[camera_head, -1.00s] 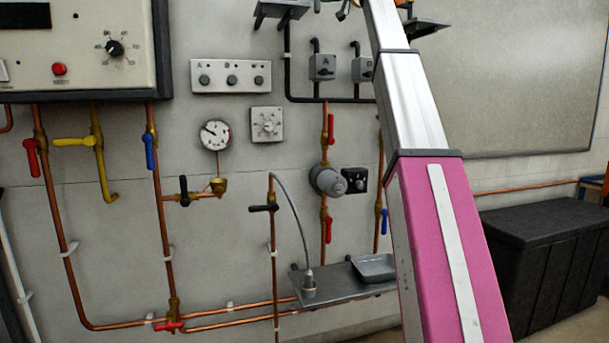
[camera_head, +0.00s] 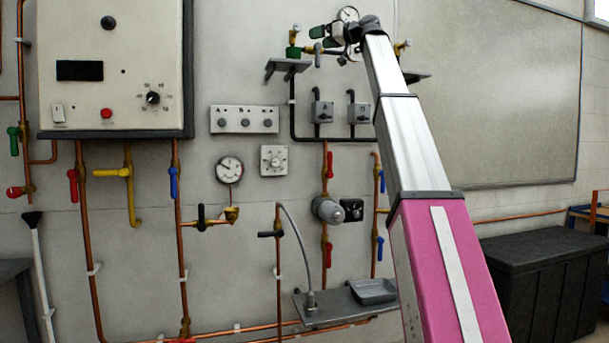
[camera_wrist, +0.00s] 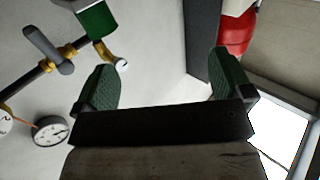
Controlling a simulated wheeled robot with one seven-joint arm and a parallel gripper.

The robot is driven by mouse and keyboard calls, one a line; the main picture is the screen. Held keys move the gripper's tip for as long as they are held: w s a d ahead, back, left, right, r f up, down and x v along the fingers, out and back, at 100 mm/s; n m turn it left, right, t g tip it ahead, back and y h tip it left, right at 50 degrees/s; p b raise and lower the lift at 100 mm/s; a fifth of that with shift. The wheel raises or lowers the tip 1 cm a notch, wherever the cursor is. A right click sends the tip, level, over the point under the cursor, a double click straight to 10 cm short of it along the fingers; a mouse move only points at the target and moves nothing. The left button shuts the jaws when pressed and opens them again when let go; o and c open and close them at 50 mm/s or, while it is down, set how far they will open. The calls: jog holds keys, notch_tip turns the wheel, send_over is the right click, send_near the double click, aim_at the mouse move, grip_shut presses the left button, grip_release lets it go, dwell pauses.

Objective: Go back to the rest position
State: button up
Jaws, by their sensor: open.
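My gripper (camera_wrist: 165,85) shows in the wrist view with its two green-padded fingers wide apart and nothing between them. In the head view my pink and silver arm reaches up, and my gripper (camera_head: 318,38) is near its top end, in front of the upper wall beside a shelf and a gauge. The wrist view shows a pipe with a grey lever (camera_wrist: 48,50), a green block (camera_wrist: 98,18) and a round gauge (camera_wrist: 50,130) left of the fingers, apart from them.
A boiler panel (camera_head: 110,20) hangs at the left, above copper pipes with coloured valve levers. A small shelf (camera_head: 288,66) sticks out close below my gripper. A lower shelf (camera_head: 330,312) holds a grey tray (camera_head: 373,291). A black chest (camera_head: 545,270) stands at right.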

jog(key=w+d+f+m+h, duration=0.15)
jog(key=w+f, duration=0.25)
jog(key=f, duration=1.2)
jog(key=w+f+m+h, duration=0.3)
jog(key=w+f, duration=0.2)
jog(key=f, duration=1.1)
jog(key=s+d+f+m+g+h, duration=0.1)
jog(key=d+f+m+h, duration=0.1)
jog(key=f, duration=1.5)
jog(key=s+d+f+m+g+h, duration=0.1)
jog(key=s+f+m+h, duration=0.1)
jog(key=f, duration=1.5)
jog(key=s+d+f+m+g+h, duration=0.1)
jog(key=s+f, duration=0.2)
jog(key=f, duration=0.5)
jog(key=s+d+f+g+h, duration=0.1)
jog(key=s+f, duration=0.2)
jog(key=f, duration=0.5)
jog(key=s+d+f+m+g+h, duration=0.1)
jog(key=s+d+f+g+h, duration=0.1)
jog(key=s+f, duration=1.1)
jog(key=s+d+f+m+g+h, duration=0.1)
jog(key=s+d+f+g+h, duration=0.1)
jog(key=s+f, duration=1.2)
jog(key=shift+s+d+f+m+g+h, duration=0.2)
jog(key=shift+d+f+m+g+h, duration=0.25)
jog(key=shift+d+f, duration=0.5)
jog(key=shift+d+r, duration=0.15)
